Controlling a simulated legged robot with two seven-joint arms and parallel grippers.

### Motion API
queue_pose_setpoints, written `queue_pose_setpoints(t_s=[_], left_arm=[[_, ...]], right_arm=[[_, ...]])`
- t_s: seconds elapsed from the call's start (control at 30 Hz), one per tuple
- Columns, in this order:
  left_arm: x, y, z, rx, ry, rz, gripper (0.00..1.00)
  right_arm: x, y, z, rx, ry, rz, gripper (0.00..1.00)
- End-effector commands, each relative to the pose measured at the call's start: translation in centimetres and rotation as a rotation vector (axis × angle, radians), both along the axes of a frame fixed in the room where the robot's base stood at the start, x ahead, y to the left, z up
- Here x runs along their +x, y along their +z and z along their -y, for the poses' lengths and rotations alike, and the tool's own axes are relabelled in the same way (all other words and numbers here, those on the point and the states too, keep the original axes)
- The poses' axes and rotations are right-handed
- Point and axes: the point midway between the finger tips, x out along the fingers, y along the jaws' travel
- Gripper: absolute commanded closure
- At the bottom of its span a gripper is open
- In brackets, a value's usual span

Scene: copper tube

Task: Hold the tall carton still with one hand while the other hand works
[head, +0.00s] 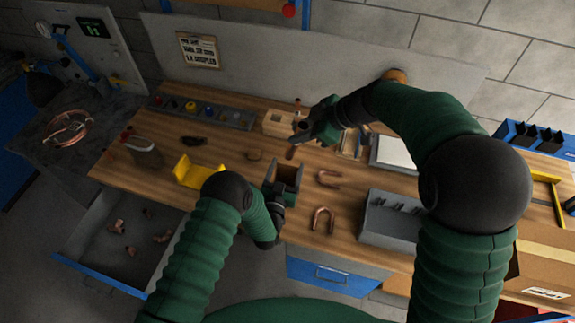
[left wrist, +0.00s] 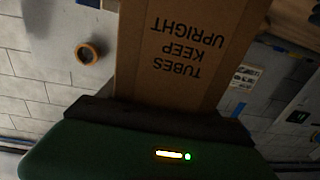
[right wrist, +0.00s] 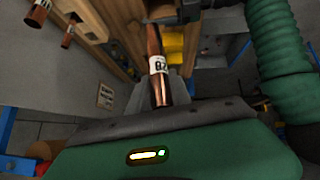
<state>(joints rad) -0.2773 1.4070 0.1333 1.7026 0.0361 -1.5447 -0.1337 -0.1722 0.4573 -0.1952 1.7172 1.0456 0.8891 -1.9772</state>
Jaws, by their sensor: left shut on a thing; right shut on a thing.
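The tall carton (head: 287,170) is brown and open at the top, standing near the middle of the bench. It also fills the upper left wrist view (left wrist: 180,45), its printed words "TUBES KEEP UPRIGHT" upside down there. My left gripper (head: 276,190) is shut on the carton's wall from the near side. My right gripper (head: 305,137) is above the bench behind the carton, shut on a copper tube (head: 291,152). The right wrist view shows this tube (right wrist: 155,62) with a white label, partly lettered. The carton's inside is dark and I cannot tell its contents.
Bent copper pipes (head: 323,220) lie right of the carton, beside a grey box (head: 390,222). A yellow holder (head: 198,174) stands left. An open drawer (head: 115,245) juts out at the front left.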

Motion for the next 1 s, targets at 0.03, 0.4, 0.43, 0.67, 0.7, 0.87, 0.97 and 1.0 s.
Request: queue_pose_setpoints(t_s=[0.03, 0.4, 0.43, 0.67, 0.7, 0.87, 0.97, 1.0], left_arm=[[0.0, 0.0, 0.0, 0.000, 0.000, -0.001, 0.68], [0.0, 0.0, -0.1, 0.000, 0.001, -0.001, 0.68], [0.0, 0.0, -0.1, 0.001, 0.001, -0.001, 0.68], [-0.1, -0.1, 0.0, 0.001, 0.001, -0.002, 0.68], [-0.1, -0.1, 0.0, 0.001, 0.000, -0.002, 0.68], [0.0, -0.1, 0.0, 0.000, 0.000, -0.001, 0.68], [0.0, -0.1, -0.1, 0.001, 0.000, -0.002, 0.68], [0.0, -0.1, -0.1, 0.001, 0.000, -0.002, 0.68]], right_arm=[[0.2, -0.4, -0.4, -0.009, 0.010, -0.013, 1.00], [2.3, -5.3, -3.9, -0.196, 0.036, -0.206, 1.00], [2.3, -5.4, -3.9, -0.198, 0.035, -0.207, 1.00], [2.2, -6.7, -3.7, -0.197, 0.032, -0.209, 1.00], [2.2, -7.0, -3.7, -0.196, 0.032, -0.209, 1.00], [2.3, -8.0, -3.8, -0.195, 0.034, -0.209, 1.00], [2.3, -8.2, -3.8, -0.195, 0.033, -0.208, 1.00], [2.3, -8.2, -3.8, -0.195, 0.033, -0.208, 1.00]])
